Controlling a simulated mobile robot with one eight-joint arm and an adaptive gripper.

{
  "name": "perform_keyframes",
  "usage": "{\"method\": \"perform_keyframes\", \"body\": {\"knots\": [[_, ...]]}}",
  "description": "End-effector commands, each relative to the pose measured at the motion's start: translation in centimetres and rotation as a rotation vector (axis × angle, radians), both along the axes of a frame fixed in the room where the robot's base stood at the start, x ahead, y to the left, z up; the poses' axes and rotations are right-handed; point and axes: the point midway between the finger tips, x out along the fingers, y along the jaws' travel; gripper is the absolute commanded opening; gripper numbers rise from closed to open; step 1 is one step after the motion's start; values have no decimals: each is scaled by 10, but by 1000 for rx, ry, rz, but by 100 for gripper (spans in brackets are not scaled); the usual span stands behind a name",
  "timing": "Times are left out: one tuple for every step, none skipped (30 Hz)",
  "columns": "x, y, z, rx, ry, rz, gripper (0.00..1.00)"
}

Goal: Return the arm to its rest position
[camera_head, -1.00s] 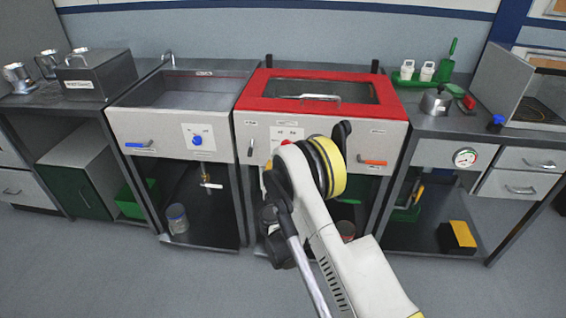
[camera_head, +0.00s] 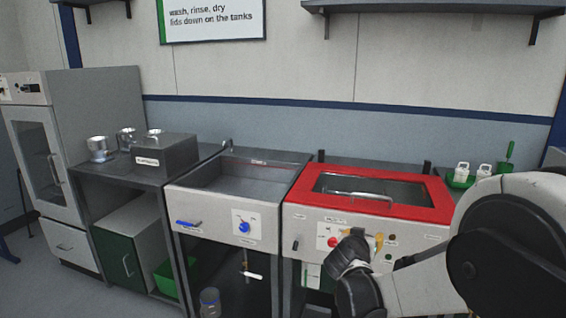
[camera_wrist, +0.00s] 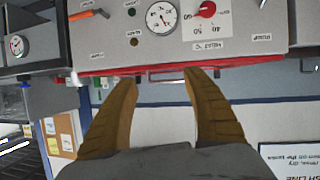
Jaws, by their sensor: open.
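My gripper (camera_wrist: 160,112) is open and empty in the wrist view, its two brown fingers spread apart. That view is upside down, and the fingers show in front of the front panel (camera_wrist: 180,30) of the red-topped tank, with its gauge and red knob. In the head view my arm (camera_head: 500,240) reaches in from the right. Its end is folded in front of the red-topped tank (camera_head: 300,215), and the fingertips are small and partly hidden there.
A sink (camera_head: 190,205) with a blue handle stands left of the tank. Further left are a grey box (camera_head: 165,158), metal cups (camera_head: 98,148) and a tall cabinet (camera_head: 28,150). Floor shows at the lower left.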

Motion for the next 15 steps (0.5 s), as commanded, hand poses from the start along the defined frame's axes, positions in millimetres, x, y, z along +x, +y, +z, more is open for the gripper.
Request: {"method": "perform_keyframes", "body": {"knots": [[-21, -6, 13, 10, 40, 0, 58], [-33, -8, 18, 17, 66, 4, 58], [-50, -10, 24, 24, 102, 10, 58], [-63, -11, 29, 32, 128, 17, 58], [-77, -12, 32, 39, 154, 25, 58], [-95, -13, 36, 49, 188, 35, 58], [-109, -13, 39, 57, 213, 46, 58], [-124, -12, 40, 66, 238, 57, 58], [-143, -11, 42, 77, 271, 75, 58], [-158, -10, 43, 86, 294, 90, 58], [-173, -8, 43, 95, 317, 104, 58], [-193, -5, 42, 107, 347, 126, 58], [-208, -2, 41, 117, 368, 146, 58], [-223, 1, 40, 128, 388, 164, 58], [-242, 5, 37, 140, 413, 190, 58]]}}
